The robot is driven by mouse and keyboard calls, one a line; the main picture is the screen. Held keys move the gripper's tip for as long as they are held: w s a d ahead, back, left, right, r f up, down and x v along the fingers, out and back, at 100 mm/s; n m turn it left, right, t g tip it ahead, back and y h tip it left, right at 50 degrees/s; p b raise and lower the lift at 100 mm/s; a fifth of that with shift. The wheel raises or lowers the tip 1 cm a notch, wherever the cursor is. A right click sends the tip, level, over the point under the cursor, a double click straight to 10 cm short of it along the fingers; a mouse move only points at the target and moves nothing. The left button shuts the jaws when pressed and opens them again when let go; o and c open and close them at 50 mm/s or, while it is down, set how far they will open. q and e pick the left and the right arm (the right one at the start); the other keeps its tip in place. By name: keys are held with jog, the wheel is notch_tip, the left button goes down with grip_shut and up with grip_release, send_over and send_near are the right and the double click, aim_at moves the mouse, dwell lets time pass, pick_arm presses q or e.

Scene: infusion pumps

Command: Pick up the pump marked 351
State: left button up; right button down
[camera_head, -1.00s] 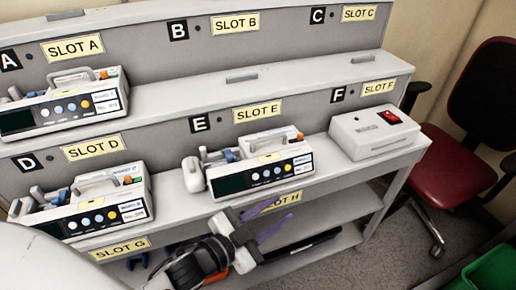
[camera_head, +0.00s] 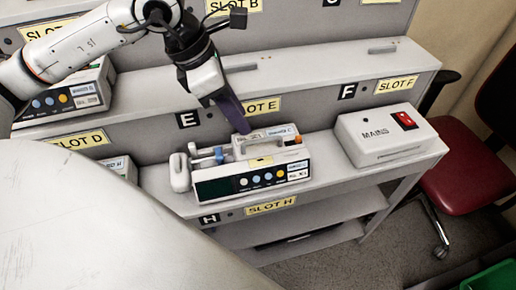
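A white pump (camera_head: 253,168) with a dark screen, several coloured buttons, a top handle and a syringe part at its left stands on the middle shelf at slot E. Its number label (camera_head: 298,171) is too small to read surely. My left gripper (camera_head: 237,122) is above and behind this pump, its purple fingers pointing down toward the handle. The fingers overlap in this view, so their gap is hidden. The fingertips look close to the handle; contact cannot be told. My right gripper is not in view.
A white MAINS box (camera_head: 376,134) with a red switch stands at slot F. Another pump (camera_head: 75,92) is partly behind my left arm on the upper shelf. A pump at slot D (camera_head: 120,170) is mostly hidden. A red chair (camera_head: 462,168) stands at the right.

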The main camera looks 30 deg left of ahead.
aim_at(252, 141)
pick_arm(q)
jog(key=p+x, duration=0.1)
jog(key=x, duration=0.7)
jog(key=shift+s, duration=0.2)
jog(key=shift+c, duration=0.5)
grip_shut()
jog(key=shift+r, duration=0.1)
dwell(0.4)
jog(key=shift+w+r, duration=0.1)
jog(key=shift+w, duration=0.05)
